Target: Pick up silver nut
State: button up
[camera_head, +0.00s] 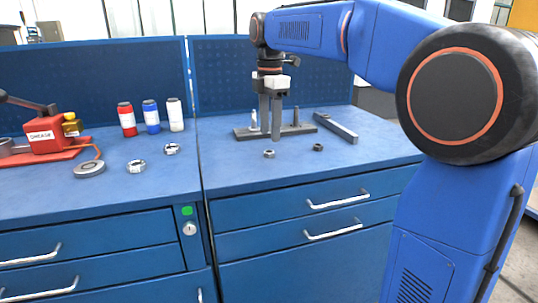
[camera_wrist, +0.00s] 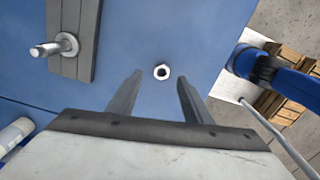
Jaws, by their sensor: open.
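The silver nut (camera_head: 269,154) lies flat on the blue right-hand bench top, in front of a dark base plate (camera_head: 243,134) with upright pegs. In the wrist view the silver nut (camera_wrist: 162,72) shows its round hole, and it appears between the tips of my fingers. My gripper (camera_head: 270,137) points down with its two fingers apart and nothing between them. In the head view it is above and behind the nut, close to the plate. In the wrist view my gripper (camera_wrist: 160,78) is open.
A darker nut (camera_head: 318,147) lies right of the silver one, before a grey bar (camera_head: 336,128). A peg (camera_wrist: 66,45) stands near my fingers. Larger nuts (camera_head: 136,166), bottles (camera_head: 150,116) and a red device (camera_head: 45,137) occupy the left bench. The right bench's front is clear.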

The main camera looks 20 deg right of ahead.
aim_at(269, 154)
jog(key=shift+s+a+f, duration=0.1)
jog(key=shift+s+f, duration=0.05)
jog(key=shift+f, duration=1.25)
jog(key=shift+s+a+f, duration=0.1)
jog(key=shift+f, duration=1.25)
jog(key=shift+c, duration=0.3)
grip_shut()
